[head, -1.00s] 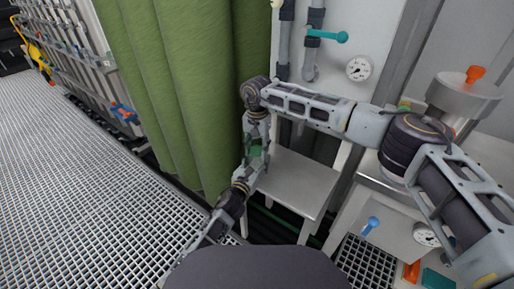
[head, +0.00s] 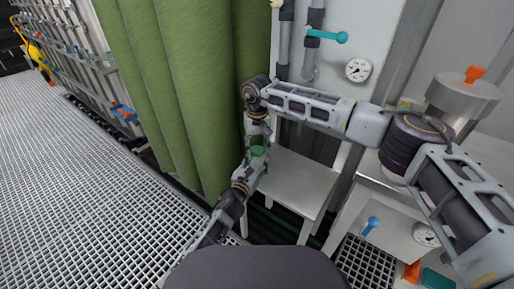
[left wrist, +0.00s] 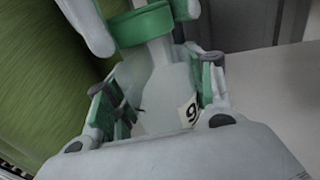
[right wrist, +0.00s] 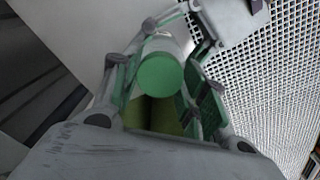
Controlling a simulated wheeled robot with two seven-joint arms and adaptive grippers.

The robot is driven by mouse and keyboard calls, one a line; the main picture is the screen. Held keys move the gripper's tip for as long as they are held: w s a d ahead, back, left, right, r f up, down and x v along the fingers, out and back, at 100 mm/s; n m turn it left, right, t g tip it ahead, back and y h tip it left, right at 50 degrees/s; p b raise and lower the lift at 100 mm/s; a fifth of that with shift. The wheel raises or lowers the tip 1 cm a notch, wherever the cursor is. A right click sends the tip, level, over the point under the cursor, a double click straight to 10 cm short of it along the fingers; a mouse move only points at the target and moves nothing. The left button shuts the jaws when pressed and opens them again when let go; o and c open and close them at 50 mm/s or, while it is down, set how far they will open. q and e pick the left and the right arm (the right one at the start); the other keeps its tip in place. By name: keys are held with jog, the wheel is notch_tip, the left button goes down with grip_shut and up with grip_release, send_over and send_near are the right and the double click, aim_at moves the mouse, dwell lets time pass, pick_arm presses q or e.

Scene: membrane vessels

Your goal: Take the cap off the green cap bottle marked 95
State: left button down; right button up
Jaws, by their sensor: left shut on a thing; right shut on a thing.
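The bottle (left wrist: 158,88) is pale and translucent, with a green cap (left wrist: 140,27) and a white label (left wrist: 188,112). Only a "9" is readable on the label. My left gripper (left wrist: 160,85) is shut on the bottle's body, with a finger on each side. My right gripper (right wrist: 160,80) is shut on the green cap, which also shows end-on in the right wrist view (right wrist: 158,76). In the head view the cap (head: 258,151) shows between my two grippers. I cannot tell whether the cap is loose from the neck.
A pale stool (head: 298,182) stands just right of the grippers. A green curtain (head: 180,90) hangs close on the left. A panel with a teal valve handle (head: 328,36) and a gauge (head: 358,69) is behind. Grating floor (head: 80,170) lies open at left.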

aim_at(257, 149)
jog(key=shift+r, duration=1.15)
dwell(0.9)
jog(key=shift+r, duration=2)
pick_arm(q)
jog(key=shift+c, duration=2.4)
grip_release()
jog(key=shift+s, duration=0.1)
jog(key=v, duration=1.1)
jog(key=shift+s+a, duration=0.2)
jog(key=shift+s, duration=0.15)
